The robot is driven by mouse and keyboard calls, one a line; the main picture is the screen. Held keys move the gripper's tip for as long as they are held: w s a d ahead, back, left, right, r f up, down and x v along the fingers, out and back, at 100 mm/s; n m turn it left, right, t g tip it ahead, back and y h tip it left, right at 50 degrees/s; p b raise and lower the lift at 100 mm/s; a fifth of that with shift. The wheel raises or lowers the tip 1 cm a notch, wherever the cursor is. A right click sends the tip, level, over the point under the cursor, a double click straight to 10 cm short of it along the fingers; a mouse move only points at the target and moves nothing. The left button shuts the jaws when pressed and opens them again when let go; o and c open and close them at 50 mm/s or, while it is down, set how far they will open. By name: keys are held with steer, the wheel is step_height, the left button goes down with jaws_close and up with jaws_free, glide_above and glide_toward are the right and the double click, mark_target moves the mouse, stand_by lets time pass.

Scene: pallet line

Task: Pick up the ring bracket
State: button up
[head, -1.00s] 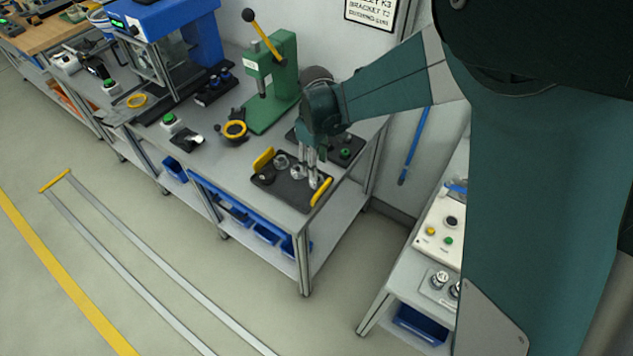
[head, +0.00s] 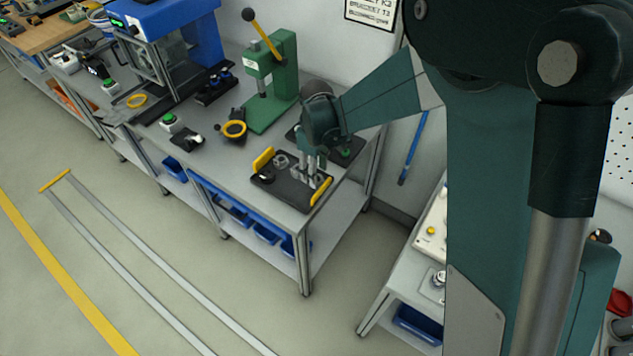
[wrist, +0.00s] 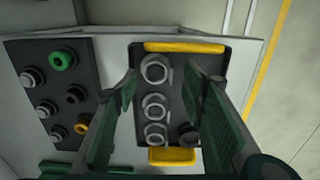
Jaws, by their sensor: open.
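A dark tray (head: 285,196) with two yellow handles lies on the grey bench. In the wrist view the tray (wrist: 181,75) holds three grey metal ring-shaped parts in a column: a top ring (wrist: 155,69), a middle ring (wrist: 154,106) and a bottom ring (wrist: 155,133). They look alike, and I cannot tell which one is the ring bracket. A small dark round part (wrist: 189,133) lies at the tray's lower right. My gripper (head: 311,168) is open and points down over the tray. In the wrist view its fingers (wrist: 170,84) stand either side of the ring column, with nothing held between them.
A dark board (wrist: 60,100) with several round parts lies left of the tray in the wrist view.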

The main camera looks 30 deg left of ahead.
steer(key=shift+f, duration=1.95)
steer(key=c, duration=0.9)
